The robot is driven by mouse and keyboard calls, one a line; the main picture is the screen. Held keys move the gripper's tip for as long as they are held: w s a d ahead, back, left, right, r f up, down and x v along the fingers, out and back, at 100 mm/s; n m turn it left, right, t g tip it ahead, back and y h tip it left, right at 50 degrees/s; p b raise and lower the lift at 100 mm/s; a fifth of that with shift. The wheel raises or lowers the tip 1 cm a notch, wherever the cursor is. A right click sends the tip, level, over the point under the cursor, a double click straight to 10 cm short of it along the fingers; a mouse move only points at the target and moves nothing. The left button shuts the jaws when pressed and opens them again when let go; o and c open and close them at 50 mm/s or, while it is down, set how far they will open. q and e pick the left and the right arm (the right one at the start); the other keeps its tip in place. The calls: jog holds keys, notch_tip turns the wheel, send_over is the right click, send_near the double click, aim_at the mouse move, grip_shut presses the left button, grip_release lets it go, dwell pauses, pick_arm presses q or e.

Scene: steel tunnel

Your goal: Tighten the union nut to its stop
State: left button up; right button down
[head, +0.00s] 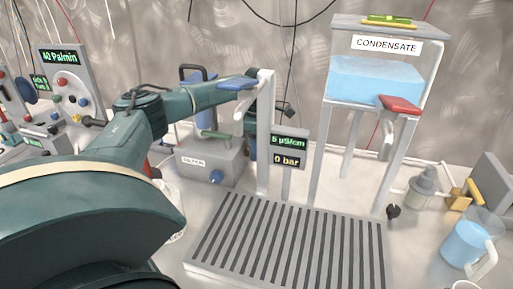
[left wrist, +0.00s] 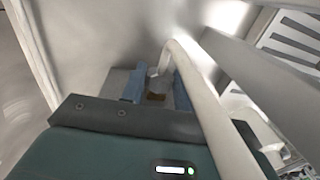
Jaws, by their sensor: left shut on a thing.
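My left arm reaches in from the left in the head view, and its front end goes behind the pale upright post (head: 264,140). In the left wrist view, two blue finger pads of my left gripper (left wrist: 158,88) stand close around a small brown piece, the union nut as far as I can tell (left wrist: 155,97). The gripper is shut on it. A pale bent pipe (left wrist: 200,95) crosses in front and hides part of the grip. The nut's threads and seat cannot be made out. My right gripper is not in view.
A display (head: 289,147) reads 0 bar. A slatted grate (head: 290,240) lies in front, clear. The condensate tank (head: 375,75) with a red-handled valve (head: 399,104) stands right. A grey box (head: 208,160) is behind the arm, a jug (head: 465,243) at the far right.

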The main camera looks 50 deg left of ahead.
pick_arm(q)
jog(key=shift+c, duration=0.7)
jog(key=shift+w+r+g+p, duration=0.2)
jog(key=shift+g+p, duration=0.3)
jog(key=shift+p, duration=0.2)
jog(key=shift+f+h, duration=0.1)
jog(key=shift+h, duration=0.2)
jog(key=shift+w+a+f+g+b, duration=0.1)
jog(key=shift+f+g+b, duration=0.15)
jog(key=shift+g, duration=0.25)
jog(key=shift+f+h+b, duration=0.1)
jog(key=shift+h+b, duration=0.2)
jog(key=shift+b, duration=0.25)
jog(key=shift+a+f+g+b, duration=0.1)
jog(key=shift+g+b, duration=0.3)
jog(key=shift+b, duration=0.1)
jog(key=shift+w+b, duration=0.1)
jog(key=shift+b, duration=1)
jog(key=shift+g+h+b, duration=0.3)
jog(key=shift+g+b, duration=0.1)
jog(key=shift+b, duration=0.25)
jog(key=shift+r, duration=0.35)
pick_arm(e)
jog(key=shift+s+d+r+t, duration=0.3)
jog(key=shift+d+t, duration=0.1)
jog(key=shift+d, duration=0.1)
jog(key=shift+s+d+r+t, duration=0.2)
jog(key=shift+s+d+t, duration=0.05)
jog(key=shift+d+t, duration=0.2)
